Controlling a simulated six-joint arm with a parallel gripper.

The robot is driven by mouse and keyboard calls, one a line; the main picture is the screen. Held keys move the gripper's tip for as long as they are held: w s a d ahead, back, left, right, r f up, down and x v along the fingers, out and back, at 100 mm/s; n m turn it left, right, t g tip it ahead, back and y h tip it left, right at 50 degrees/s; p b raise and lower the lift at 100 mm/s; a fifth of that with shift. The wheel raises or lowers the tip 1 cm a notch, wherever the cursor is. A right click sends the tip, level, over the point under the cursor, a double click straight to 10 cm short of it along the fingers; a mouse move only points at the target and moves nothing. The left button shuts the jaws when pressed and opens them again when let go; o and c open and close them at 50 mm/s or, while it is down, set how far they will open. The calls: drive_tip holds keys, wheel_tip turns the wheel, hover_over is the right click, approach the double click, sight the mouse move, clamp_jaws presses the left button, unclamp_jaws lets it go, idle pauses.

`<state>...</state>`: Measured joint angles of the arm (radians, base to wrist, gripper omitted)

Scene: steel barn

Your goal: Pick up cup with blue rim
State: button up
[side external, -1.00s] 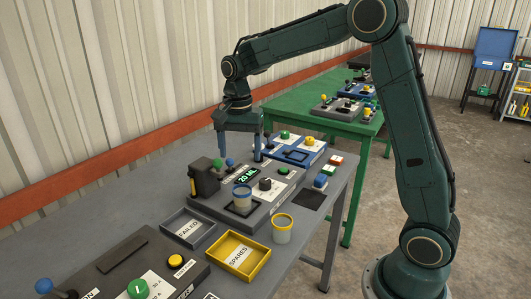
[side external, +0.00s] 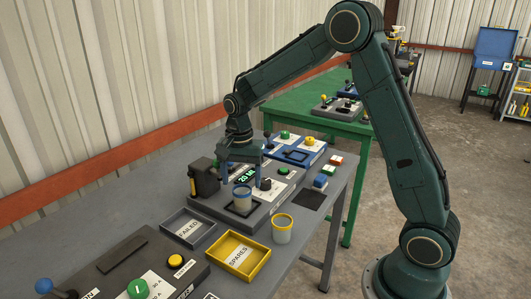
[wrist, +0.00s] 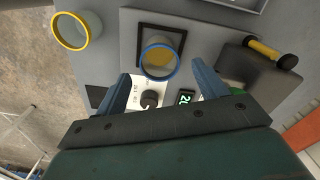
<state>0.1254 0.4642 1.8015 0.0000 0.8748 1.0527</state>
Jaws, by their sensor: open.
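The cup with the blue rim (side external: 242,203) is a small pale cup standing upright on the dark square plate of a grey console. In the wrist view the blue-rimmed cup (wrist: 160,75) appears at top centre, yellowish inside. My gripper (side external: 244,182) is open and empty, pointing down just above and behind the cup. In the wrist view my gripper (wrist: 164,76) has one finger on each side of the cup's near edge, apart from it. A similar cup with a yellow rim (side external: 282,230) stands on the table, also in the wrist view (wrist: 76,31).
Grey "FAILED" (side external: 208,241) and yellow "SPARES" (side external: 262,269) trays lie in front.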

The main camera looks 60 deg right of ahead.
sight(242, 190)
drive_tip(key=shift+f, duration=2.4)
drive_tip(key=c, duration=1.1)
drive_tip(key=shift+r, duration=0.15)
wheel_tip(242, 190, up, 20)
drive_tip(key=shift+f, duration=0.15)
